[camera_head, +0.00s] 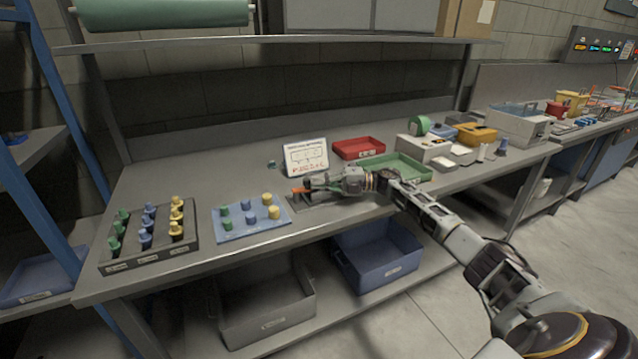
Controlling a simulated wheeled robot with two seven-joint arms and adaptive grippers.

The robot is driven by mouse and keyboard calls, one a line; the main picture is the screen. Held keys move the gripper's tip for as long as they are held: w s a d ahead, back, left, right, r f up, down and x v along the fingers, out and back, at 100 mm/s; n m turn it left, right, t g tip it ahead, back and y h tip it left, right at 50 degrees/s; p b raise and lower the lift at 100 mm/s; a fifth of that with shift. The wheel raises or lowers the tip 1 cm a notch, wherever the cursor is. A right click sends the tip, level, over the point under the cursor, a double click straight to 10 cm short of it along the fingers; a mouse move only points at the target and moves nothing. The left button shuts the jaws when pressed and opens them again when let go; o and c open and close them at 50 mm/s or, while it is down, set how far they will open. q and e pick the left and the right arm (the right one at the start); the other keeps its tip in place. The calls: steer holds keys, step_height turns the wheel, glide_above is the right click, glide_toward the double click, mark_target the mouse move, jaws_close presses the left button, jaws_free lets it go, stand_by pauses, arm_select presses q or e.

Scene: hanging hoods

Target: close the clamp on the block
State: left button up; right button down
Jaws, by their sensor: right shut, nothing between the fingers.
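My right gripper (312,184) is over the bench near its front edge, with its arm coming in from the lower right. Its fingers are shut with nothing between them. An orange-red piece (299,190), which looks like the clamp's handle, shows just left of the fingertips. A flat grey plate (338,199) lies below the gripper. The gripper hides most of the clamp, and I cannot make out the block or whether the clamp touches it. I also cannot tell whether the fingers touch the handle. My left gripper is out of view.
A blue board with coloured pegs (243,235) and a dark peg rack (115,262) are to the left. A sign card (305,155), a red tray (358,148) and a green tray (412,164) stand behind. Overhead runs a shelf (250,42). The left rear bench is clear.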

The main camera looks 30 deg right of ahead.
steer(key=shift+d, duration=0.15)
steer(key=v, duration=1.1)
steer(key=shift+s+d, duration=0.2)
steer(key=shift+d, duration=0.15)
steer(key=shift+r, duration=0.1)
stand_by(0.5)
